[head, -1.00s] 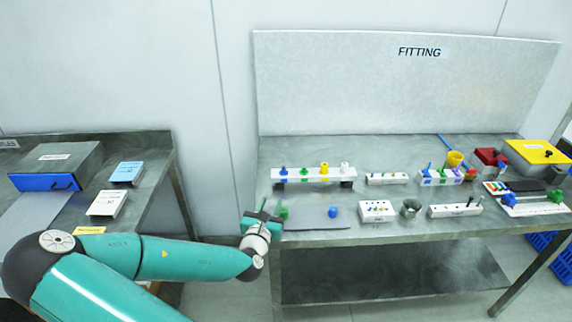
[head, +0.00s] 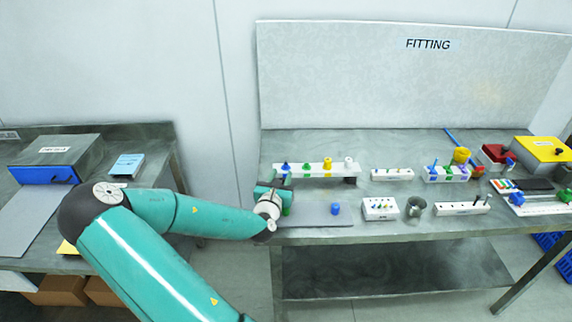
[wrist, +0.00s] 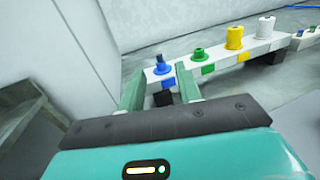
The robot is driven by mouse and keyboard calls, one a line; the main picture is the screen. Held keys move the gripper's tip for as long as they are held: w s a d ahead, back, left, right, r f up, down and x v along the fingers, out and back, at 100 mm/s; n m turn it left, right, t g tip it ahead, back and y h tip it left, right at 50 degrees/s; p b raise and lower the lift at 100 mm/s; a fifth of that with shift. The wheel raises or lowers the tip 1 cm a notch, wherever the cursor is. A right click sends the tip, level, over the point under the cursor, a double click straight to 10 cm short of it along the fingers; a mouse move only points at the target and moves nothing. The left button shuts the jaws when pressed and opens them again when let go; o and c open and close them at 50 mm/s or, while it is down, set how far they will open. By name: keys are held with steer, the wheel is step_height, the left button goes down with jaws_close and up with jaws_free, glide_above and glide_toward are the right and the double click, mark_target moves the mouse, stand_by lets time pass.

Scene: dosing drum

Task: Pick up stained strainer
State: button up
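A white raised rack (head: 315,171) on the FITTING table holds blue, green, yellow and white spool-like fittings in a row. The wrist view shows the blue fitting (wrist: 164,68), green fitting (wrist: 198,55), yellow fitting (wrist: 234,37) and white fitting (wrist: 266,27) above matching colour patches. My gripper (wrist: 160,72) is open, its two green fingers spread, with the rack's blue end seen beyond and between them. In the head view my gripper (head: 279,186) is at the rack's left end. No stain or strainer mesh is clear; I cannot tell which piece is the stained strainer.
A grey mat (head: 313,221) with a blue piece (head: 336,209) lies in front of the rack. A metal cup (head: 415,208) and small white blocks (head: 381,209) stand to its right. A back panel (head: 400,85) rises behind. A second table is at left.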

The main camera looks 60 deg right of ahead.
mark_target(286, 162)
steer(key=x, duration=0.5)
steer(key=shift+d, duration=0.15)
steer(key=shift+w, duration=0.1)
jaws_close()
